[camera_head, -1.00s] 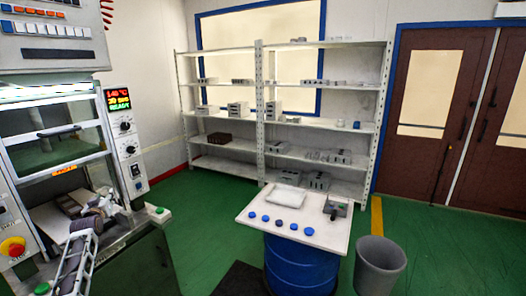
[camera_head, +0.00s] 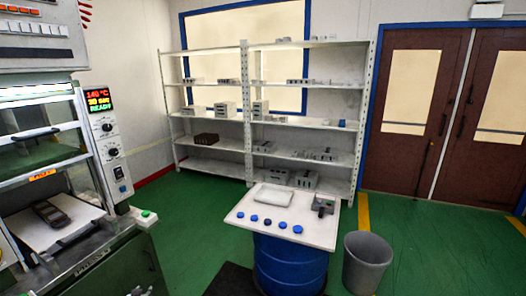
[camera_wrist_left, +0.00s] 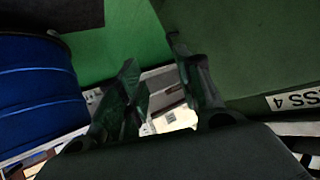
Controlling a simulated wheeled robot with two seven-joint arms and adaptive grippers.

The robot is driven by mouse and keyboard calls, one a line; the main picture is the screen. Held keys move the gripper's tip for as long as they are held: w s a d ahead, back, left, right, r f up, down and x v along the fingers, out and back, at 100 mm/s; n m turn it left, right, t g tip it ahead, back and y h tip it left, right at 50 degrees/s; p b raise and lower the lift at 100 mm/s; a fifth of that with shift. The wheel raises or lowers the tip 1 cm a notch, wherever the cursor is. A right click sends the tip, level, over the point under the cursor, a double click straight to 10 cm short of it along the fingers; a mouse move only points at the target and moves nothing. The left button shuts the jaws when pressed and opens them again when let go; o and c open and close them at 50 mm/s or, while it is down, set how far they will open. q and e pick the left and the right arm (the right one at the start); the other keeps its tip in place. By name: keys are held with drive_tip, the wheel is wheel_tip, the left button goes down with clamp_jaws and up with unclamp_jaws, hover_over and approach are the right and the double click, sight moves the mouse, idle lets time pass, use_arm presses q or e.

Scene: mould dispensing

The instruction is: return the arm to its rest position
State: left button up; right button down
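My left gripper (camera_wrist_left: 155,62) shows in the left wrist view with its two dark fingers apart and nothing between them. It is over the floor beside the press, clear of the press tray. In the head view only a small pale piece at the bottom edge may be part of that arm. A dark mould-like block (camera_head: 52,213) lies on the light tray (camera_head: 28,232) of the press at left, with no gripper touching it. My right gripper is in neither view.
The press (camera_head: 108,140) has a lit display reading 140 °C and READY. A white board (camera_head: 240,217) with several blue pieces and a grey device (camera_head: 323,205) rests on a blue drum (camera_head: 290,265). A grey bin (camera_head: 366,262) stands beside it. Shelves (camera_head: 247,110) line the back.

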use_arm(q)
drive_tip(key=s+d+f+m+g+h, duration=0.1)
drive_tip(key=s+d+f+g, duration=0.1)
drive_tip(key=s+d+f, duration=0.5)
drive_tip(key=s+d+f+m+g, duration=0.1)
drive_tip(key=s+d+f, duration=0.2)
drive_tip(key=s+f, duration=0.75)
drive_tip(key=s+d+f+m+g+h, duration=0.15)
drive_tip(key=s+d+f, duration=0.25)
drive_tip(key=s+f, duration=0.4)
drive_tip(key=s+d+f+g, duration=0.1)
drive_tip(key=s+d+f, duration=0.2)
drive_tip(key=s, duration=0.9)
drive_tip(key=s+d+f+g, duration=0.2)
drive_tip(key=s+d, duration=0.2)
drive_tip(key=s, duration=0.7)
drive_tip(key=s+d+f+g+h, duration=0.1)
drive_tip(key=s+d+f+g, duration=0.1)
drive_tip(key=s, duration=1)
drive_tip(key=shift+s+d+f+b, duration=0.3)
drive_tip(key=shift+d+f+b, duration=0.15)
drive_tip(key=shift+d+f, duration=0.35)
drive_tip(key=shift+s+a, duration=0.1)
drive_tip(key=shift+a, duration=0.05)
